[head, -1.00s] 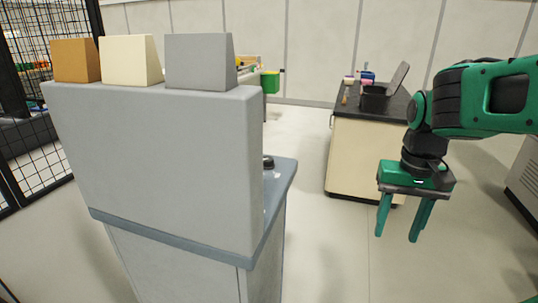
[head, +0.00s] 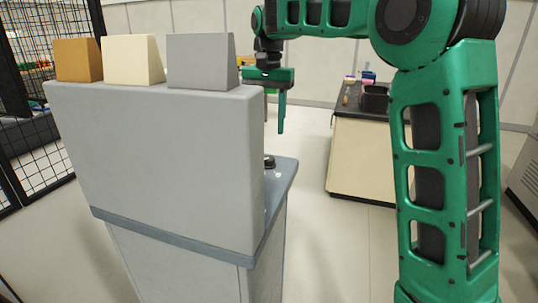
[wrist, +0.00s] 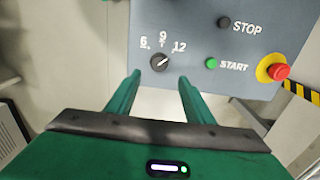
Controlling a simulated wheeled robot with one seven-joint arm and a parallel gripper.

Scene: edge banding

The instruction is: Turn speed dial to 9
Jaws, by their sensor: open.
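The speed dial (wrist: 160,62) is a round black knob with a white pointer line on the grey control panel (wrist: 190,20) in the wrist view. White labels 6, 9 and 12 arc around its far side. The pointer line slants up and right, roughly toward 12. My gripper (wrist: 160,80) is open and empty, its two green fingers on either side of the dial's near side in the picture. Contact cannot be told. In the head view my gripper (head: 276,112) hangs above the machine's side ledge, partly hidden by the machine's tall grey housing (head: 160,160).
Beside the dial are a black STOP button (wrist: 224,22), a green START button (wrist: 212,63) and a red emergency button (wrist: 279,71) on yellow. Orange (head: 78,60), cream (head: 133,60) and grey (head: 200,62) blocks top the housing. A black-topped cabinet (head: 362,155) stands behind.

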